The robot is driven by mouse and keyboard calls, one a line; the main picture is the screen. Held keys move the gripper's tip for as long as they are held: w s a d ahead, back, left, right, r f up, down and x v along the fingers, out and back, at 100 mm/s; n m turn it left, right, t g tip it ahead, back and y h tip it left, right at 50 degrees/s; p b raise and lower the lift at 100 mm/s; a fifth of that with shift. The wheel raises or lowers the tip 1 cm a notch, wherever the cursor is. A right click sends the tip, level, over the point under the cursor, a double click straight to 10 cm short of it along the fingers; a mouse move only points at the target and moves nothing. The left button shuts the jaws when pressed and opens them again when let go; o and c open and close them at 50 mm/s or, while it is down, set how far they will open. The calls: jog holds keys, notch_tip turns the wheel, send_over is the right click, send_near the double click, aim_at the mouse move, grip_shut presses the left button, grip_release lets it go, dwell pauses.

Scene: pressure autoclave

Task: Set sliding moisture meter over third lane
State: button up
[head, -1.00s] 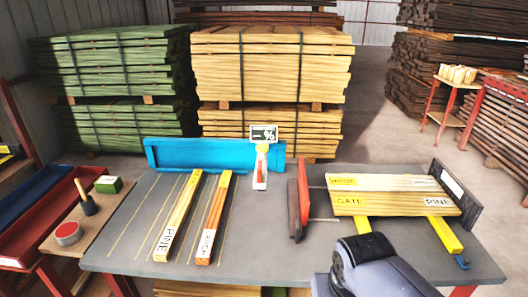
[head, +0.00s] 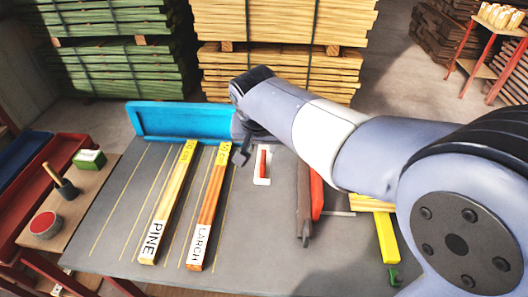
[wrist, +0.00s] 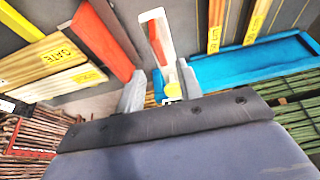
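The moisture meter (head: 263,166) is a white plate with a red handle, right of the larch strip and near the right end of the blue rail (head: 180,121). Its display is hidden by my arm in the head view. In the wrist view the meter (wrist: 155,36) points away from my gripper (wrist: 161,84), with a yellow round part between the fingers. The fingers are apart, and I see no clear contact. In the head view my gripper (head: 244,154) is just left of the meter's top. Yellow lines mark lanes (head: 112,205) on the grey table.
A pine strip (head: 168,203) and a larch strip (head: 208,210) lie lengthwise on the table, left of the meter.

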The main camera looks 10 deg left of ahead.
aim_at(263, 157)
jog(key=p+x, duration=0.1)
jog(key=x, duration=0.7)
jog(key=shift+w+f, duration=0.15)
jog(key=shift+f, duration=0.1)
jog(key=shift+c, duration=0.5)
grip_shut()
